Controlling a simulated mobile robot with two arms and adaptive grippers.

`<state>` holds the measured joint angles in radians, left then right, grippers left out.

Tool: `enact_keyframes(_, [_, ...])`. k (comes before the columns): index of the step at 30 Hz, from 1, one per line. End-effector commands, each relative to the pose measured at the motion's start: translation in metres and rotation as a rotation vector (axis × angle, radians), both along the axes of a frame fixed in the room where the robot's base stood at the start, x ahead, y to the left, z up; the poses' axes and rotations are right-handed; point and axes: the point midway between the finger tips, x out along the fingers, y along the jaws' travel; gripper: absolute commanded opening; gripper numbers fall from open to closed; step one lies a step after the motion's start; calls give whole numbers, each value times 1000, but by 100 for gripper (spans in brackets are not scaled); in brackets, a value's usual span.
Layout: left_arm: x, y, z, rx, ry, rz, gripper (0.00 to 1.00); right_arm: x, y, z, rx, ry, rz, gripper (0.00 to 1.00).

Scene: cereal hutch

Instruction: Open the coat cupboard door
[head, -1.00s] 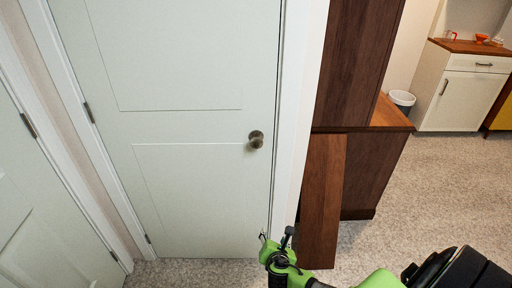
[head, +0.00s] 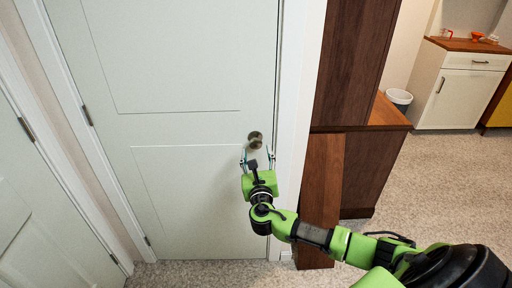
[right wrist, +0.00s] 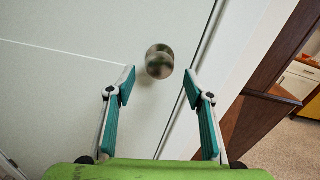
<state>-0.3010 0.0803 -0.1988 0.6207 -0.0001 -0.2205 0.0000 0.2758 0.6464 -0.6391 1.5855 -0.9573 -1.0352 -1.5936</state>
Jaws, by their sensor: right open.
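The coat cupboard door (head: 190,190) is pale, panelled and shut in its white frame, with hinges on its left side. Its round metal knob (head: 255,139) sits near the right edge. In the right wrist view the knob (right wrist: 159,61) is just beyond the fingertips, roughly between them. My right gripper (head: 257,153) is open and just below the knob in the head view. In the right wrist view its teal-padded fingers (right wrist: 160,80) are spread and nothing is between them. My left gripper is not in view.
A dark brown wooden cabinet (head: 352,75) stands close to the right of the door frame, with its lower panel (head: 320,200) beside my right arm. Another pale door (head: 40,220) is at the left. A white bin (head: 399,98) and a white cabinet (head: 458,90) stand farther back.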

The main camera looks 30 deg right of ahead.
Motion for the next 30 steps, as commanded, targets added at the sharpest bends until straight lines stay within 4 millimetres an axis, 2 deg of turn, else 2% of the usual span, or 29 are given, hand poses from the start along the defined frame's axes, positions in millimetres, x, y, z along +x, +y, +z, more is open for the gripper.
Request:
enact_keyframes(3, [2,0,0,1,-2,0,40,18,-10,0,0,-1,0,48])
enact_keyframes(7, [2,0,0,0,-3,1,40,29,-16,0,0,0,0,48])
enact_keyframes(19, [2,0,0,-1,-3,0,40,35,-20,-1,1,0,1,48])
enact_keyframes(20, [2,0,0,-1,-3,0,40,35,-20,-1,1,0,1,45])
enact_keyframes(25, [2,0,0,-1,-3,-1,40,35,-20,-1,1,0,1,1])
enact_keyframes(30, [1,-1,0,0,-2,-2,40,35,-19,-1,2,1,1,0])
